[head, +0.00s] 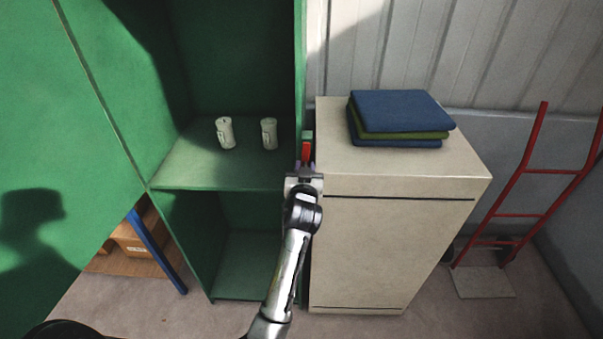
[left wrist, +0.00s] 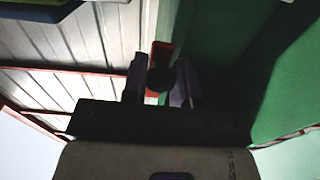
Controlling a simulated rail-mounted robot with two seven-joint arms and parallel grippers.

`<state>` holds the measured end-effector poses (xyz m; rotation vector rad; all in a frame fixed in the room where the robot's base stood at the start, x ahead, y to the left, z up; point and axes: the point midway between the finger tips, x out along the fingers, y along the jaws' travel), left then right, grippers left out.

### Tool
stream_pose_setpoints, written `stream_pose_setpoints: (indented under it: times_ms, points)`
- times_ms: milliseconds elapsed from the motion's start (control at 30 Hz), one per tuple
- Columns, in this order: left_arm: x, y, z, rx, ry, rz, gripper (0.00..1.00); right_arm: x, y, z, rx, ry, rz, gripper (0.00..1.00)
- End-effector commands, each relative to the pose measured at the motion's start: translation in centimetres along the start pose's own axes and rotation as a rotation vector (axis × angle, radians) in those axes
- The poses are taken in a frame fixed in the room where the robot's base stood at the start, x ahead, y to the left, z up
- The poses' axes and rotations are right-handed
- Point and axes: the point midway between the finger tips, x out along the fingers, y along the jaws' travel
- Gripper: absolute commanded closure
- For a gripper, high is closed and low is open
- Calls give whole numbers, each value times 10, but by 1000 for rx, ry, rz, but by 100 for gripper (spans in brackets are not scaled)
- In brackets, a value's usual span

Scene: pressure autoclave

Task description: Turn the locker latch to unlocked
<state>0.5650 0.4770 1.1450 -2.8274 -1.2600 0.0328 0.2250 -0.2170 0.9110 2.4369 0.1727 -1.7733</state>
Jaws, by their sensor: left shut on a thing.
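The locker (head: 297,60) is green and stands open, with a shelf inside. The red latch (head: 306,150) is at the locker's right front edge, beside the beige cabinet. Its red handle looks roughly upright in the head view. My left gripper (head: 305,171) is at the latch, with its fingers on either side of the handle. In the left wrist view the red latch (left wrist: 161,56) shows between the two fingertips of the left gripper (left wrist: 160,78), shut on it. A dark round part covers some of the handle there. My right gripper is not in view.
Two pale canisters (head: 225,133) (head: 269,134) stand on the locker shelf (head: 180,172). A beige cabinet (head: 400,235) stands close on the right, with folded blue and green cloths (head: 400,112) on top. A red hand truck (head: 525,170) stands farther right. Cardboard boxes (head: 140,235) sit low at left.

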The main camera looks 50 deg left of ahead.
Motion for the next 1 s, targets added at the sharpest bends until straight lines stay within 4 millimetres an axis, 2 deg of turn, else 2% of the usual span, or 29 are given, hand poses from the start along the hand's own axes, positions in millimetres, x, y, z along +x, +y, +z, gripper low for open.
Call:
stream_pose_setpoints:
  times_ms: [200, 700, 733, 1000]
  points:
    - [0, 4, 0, -55, 2, 1, 100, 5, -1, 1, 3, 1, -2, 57]
    - [0, 4, -2, -69, 2, 1, 100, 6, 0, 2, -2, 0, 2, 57]
    - [0, 4, -2, -69, 2, 1, 72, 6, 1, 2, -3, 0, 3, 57]
    - [0, 4, -1, -67, 1, 1, 47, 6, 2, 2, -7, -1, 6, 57]
